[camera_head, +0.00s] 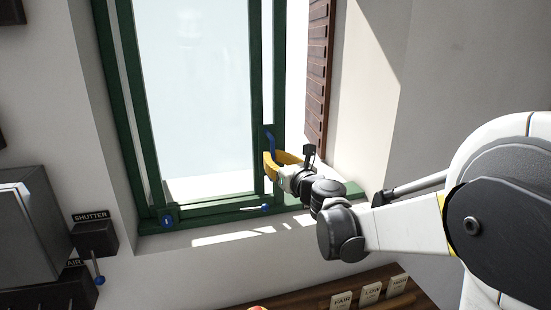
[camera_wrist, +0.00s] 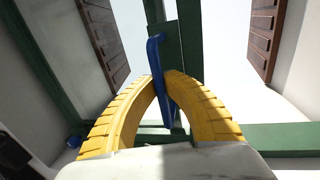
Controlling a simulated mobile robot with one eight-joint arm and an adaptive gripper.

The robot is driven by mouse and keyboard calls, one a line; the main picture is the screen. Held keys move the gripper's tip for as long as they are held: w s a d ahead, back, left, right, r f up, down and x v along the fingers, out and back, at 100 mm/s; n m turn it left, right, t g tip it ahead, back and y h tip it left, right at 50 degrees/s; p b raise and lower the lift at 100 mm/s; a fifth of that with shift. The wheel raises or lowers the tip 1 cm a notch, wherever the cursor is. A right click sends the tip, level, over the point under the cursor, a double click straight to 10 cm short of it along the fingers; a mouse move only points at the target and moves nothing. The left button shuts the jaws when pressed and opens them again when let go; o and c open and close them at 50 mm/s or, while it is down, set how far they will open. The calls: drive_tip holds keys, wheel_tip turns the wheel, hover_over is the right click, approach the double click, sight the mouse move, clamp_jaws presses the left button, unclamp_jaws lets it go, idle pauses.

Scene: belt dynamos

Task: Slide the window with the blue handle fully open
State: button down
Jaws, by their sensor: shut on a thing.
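The window (camera_head: 254,100) has a green frame and pale glass. A blue handle (camera_head: 271,145) stands upright on the sash's right-hand green stile. My gripper (camera_head: 268,160) has yellow fingers and reaches the handle from the right. In the wrist view, the blue handle (camera_wrist: 157,75) runs between the yellow fingertips (camera_wrist: 163,82), which are shut on it. The handle's lower part shows between the curved fingers. To the right of the sash stile is a bright gap, beside a brown slatted shutter (camera_head: 318,75).
A blue-knobbed lever (camera_head: 264,208) lies on the lower green frame, and a blue round knob (camera_head: 167,221) sits at its left corner. A box labelled SHUTTER (camera_head: 92,235) is on the wall at left.

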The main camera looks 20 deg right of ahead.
drive_tip(key=c, duration=1.5)
unclamp_jaws()
drive_tip(key=shift+o, duration=0.2)
drive_tip(key=s+d, duration=0.2)
drive_tip(key=s, duration=0.9)
drive_tip(key=shift+s+d, duration=0.15)
drive_tip(key=shift+s, duration=0.25)
